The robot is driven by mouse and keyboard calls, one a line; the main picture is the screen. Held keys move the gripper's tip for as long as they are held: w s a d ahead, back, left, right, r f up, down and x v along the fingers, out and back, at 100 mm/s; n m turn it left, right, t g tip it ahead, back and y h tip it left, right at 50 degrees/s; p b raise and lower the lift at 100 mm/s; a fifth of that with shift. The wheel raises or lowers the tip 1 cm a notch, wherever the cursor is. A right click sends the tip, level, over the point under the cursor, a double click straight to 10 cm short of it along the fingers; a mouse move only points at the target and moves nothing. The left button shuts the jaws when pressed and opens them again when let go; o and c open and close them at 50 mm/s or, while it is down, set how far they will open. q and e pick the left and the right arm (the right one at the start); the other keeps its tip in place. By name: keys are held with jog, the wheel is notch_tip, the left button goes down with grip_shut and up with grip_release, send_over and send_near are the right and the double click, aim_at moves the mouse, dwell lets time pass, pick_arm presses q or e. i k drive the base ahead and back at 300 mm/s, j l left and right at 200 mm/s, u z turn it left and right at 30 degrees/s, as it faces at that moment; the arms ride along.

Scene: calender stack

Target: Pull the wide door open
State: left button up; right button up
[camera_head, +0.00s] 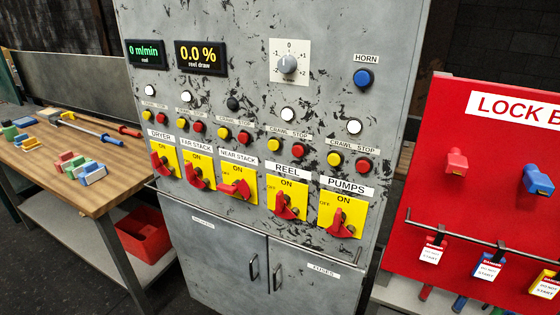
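The grey cabinet's lower front has two doors side by side. The left door (215,252) carries a small label too small to read and looks slightly wider in the picture. Its upright bar handle (253,267) is near its right edge. The right door (320,292) is labelled FUSES, and its upright bar handle (278,277) is near its left edge. Both doors look shut, with a thin seam between them. Their bottom edges are partly outside the view. Neither of my grippers is in view.
A horizontal rail (235,224) runs across the cabinet above the doors. Red rotary switches (235,188) sit above it. A wooden workbench (85,165) with a red bin (143,234) below stands left. A red lock board (480,150) stands close on the right.

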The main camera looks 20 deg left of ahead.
aim_at(238, 251)
jog(key=u, duration=1.3)
